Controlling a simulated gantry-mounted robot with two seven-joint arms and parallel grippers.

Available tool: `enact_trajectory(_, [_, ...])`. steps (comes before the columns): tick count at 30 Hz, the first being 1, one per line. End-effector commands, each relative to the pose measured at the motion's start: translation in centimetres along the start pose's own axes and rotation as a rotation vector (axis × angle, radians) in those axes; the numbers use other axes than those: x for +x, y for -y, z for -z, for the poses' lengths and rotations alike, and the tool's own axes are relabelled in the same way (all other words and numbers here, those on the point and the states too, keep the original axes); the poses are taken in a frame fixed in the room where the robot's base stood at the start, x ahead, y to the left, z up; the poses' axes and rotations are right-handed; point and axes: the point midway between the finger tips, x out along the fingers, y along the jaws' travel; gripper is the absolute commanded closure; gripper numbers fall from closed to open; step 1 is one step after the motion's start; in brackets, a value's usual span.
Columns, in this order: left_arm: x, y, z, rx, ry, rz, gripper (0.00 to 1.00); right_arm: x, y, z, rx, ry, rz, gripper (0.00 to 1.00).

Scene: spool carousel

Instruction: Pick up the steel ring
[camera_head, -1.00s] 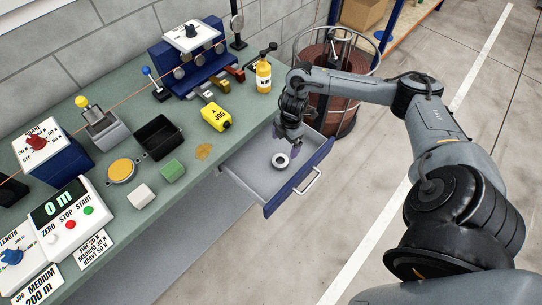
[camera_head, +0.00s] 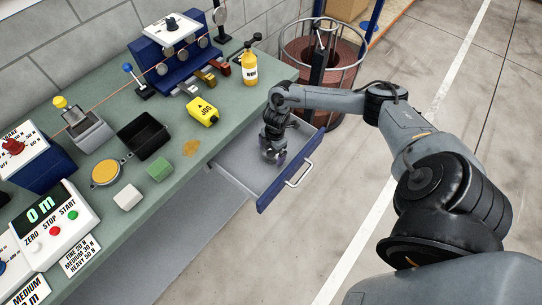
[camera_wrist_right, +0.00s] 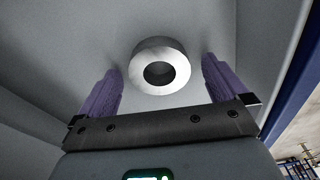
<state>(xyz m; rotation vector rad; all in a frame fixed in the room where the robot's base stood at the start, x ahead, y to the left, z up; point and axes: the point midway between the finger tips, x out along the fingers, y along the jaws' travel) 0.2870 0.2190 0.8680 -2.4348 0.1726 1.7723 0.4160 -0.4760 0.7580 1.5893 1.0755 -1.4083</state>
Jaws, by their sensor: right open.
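The steel ring (camera_wrist_right: 160,69) is a thick silver ring with a round hole, lying on the floor of the open drawer (camera_head: 239,170). In the right wrist view it sits ahead of and between the two purple fingers of my right gripper (camera_wrist_right: 160,85), apart from both. My right gripper (camera_head: 273,158) is open and points down into the drawer. In the head view the gripper hides the ring. My left gripper does not show.
A wire basket (camera_head: 331,60) stands behind the drawer.

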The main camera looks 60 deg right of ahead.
Motion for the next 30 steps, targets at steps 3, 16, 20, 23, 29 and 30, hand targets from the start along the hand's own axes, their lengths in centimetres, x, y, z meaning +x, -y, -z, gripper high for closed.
enact_trajectory(3, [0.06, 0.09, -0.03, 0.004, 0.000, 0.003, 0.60, 0.27, -0.01, -0.03, 0.000, 0.001, -0.001, 0.00])
enact_trajectory(16, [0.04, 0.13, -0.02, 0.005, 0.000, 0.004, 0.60, 0.24, 0.02, -0.03, 0.000, 0.001, 0.000, 0.40])
enact_trajectory(20, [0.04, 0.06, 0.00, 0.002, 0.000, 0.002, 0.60, 0.24, 0.02, -0.03, 0.000, 0.001, 0.000, 0.60])
enact_trajectory(23, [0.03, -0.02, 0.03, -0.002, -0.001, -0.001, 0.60, 0.22, 0.00, -0.03, 0.000, 0.000, 0.000, 0.62])
enact_trajectory(29, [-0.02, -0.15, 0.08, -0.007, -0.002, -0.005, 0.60, 0.11, 0.00, -0.01, 0.000, 0.000, 0.000, 0.62])
enact_trajectory(30, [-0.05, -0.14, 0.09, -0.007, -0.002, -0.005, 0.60, 0.01, -0.01, 0.00, 0.000, 0.000, 0.000, 0.62])
